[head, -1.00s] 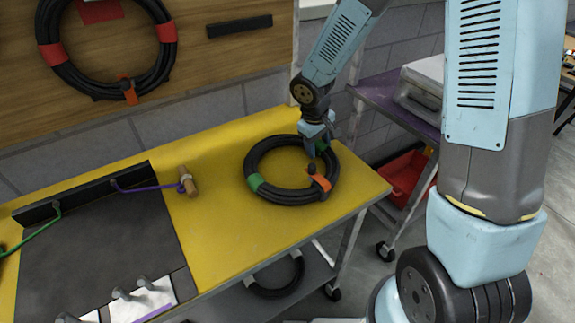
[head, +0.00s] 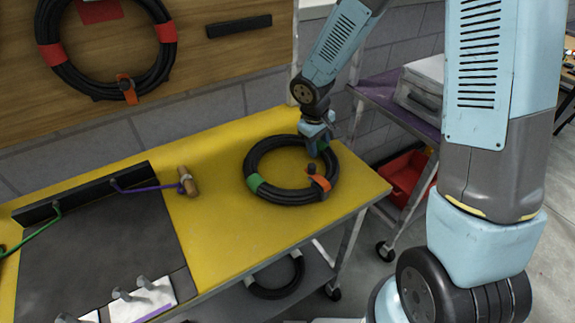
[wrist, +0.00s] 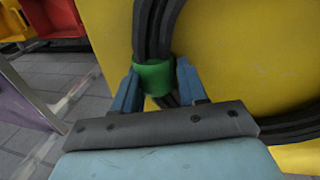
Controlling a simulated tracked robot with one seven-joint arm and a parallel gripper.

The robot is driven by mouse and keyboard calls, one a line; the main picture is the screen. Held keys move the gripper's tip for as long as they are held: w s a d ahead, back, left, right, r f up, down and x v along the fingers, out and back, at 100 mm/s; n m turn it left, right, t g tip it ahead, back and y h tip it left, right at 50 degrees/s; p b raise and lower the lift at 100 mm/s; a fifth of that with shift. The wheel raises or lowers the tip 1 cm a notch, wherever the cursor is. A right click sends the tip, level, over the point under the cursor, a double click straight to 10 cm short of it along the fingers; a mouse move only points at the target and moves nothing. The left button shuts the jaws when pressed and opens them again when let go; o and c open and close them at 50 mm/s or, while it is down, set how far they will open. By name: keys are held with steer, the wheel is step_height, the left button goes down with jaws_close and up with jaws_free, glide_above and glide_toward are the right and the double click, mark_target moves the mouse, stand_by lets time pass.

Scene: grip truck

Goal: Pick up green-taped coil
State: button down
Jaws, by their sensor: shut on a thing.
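The green-taped coil (head: 262,196) is a black cable ring with green tape bands and an orange tie. It lies flat on the yellow bench top (head: 219,232) in the head view. My gripper (head: 317,148) is at the coil's far right side, pointing down. In the wrist view, the two blue fingers of my gripper (wrist: 156,82) stand on either side of a green tape band (wrist: 154,77) and are shut on the coil there. The coil still appears to rest on the bench.
A red-taped coil (head: 62,73) hangs on the wooden board at upper left. A wooden-handled tool (head: 187,181) lies left of the coil. A purple cart (head: 385,98) with a grey case (head: 421,92) stands right of the bench. Another coil (head: 276,290) is on the lower shelf.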

steer(key=shift+r, duration=0.1)
steer(key=shift+r, duration=0.2)
step_height(320, 180, up, 3)
steer(key=shift+s+a+r, duration=0.1)
steer(key=shift+s, duration=0.05)
steer(key=shift+s+a+r, duration=0.45)
steer(key=shift+s+r, duration=1.1)
steer(key=shift+s, duration=0.7)
steer(key=shift+s+a+r, duration=0.45)
steer(key=shift+s+r, duration=1.05)
steer(key=shift+s, duration=0.7)
steer(key=shift+s+a+r, duration=0.45)
steer(key=shift+s+r, duration=1.1)
steer(key=shift+s, duration=0.7)
